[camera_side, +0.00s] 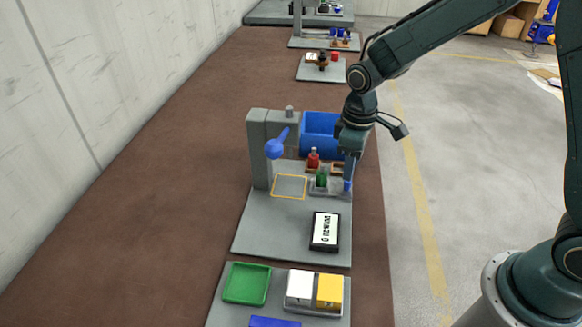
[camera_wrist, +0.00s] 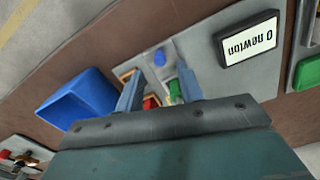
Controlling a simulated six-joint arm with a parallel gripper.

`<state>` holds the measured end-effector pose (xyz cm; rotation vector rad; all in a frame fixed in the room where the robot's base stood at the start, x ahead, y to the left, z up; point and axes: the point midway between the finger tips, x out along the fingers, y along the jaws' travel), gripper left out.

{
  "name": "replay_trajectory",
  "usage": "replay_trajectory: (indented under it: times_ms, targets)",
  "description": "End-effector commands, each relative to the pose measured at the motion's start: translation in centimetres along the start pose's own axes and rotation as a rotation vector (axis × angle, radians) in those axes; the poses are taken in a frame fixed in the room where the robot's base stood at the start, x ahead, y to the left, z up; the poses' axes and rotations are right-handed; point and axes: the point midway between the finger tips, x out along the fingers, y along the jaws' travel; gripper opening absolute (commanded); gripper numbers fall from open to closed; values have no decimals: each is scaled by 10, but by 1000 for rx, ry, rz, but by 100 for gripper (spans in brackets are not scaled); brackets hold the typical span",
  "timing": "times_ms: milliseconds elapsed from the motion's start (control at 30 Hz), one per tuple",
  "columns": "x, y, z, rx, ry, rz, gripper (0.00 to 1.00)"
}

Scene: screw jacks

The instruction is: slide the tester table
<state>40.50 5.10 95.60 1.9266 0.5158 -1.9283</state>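A yellow square outline (camera_side: 290,186) marks the plate by the column. I cannot tell which part is the sliding table. A red piece (camera_side: 313,159), a green piece (camera_side: 321,178) and a small blue piece (camera_side: 347,186) stand at the plate's right side. My gripper (camera_side: 349,172) is just above the blue piece. In the wrist view my fingers (camera_wrist: 160,88) are apart, with the blue piece (camera_wrist: 160,58) beyond their tips.
A display (camera_side: 325,231) reading "0 newton" lies on the baseplate. A blue bin (camera_side: 320,134) stands behind the coloured pieces. Nearer the camera are a green tray (camera_side: 247,284) and white and yellow blocks (camera_side: 329,290). Brown bench top is clear at left.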

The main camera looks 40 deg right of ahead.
Motion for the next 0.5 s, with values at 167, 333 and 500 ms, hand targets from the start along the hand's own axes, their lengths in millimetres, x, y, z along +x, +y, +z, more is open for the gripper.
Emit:
replay_trajectory:
  times_ms: [167,333,500]
  targets:
    - [26,0,0,0,-2,-1,38]
    - [41,0,0,0,-1,-1,38]
    - [47,0,0,0,0,0,38]
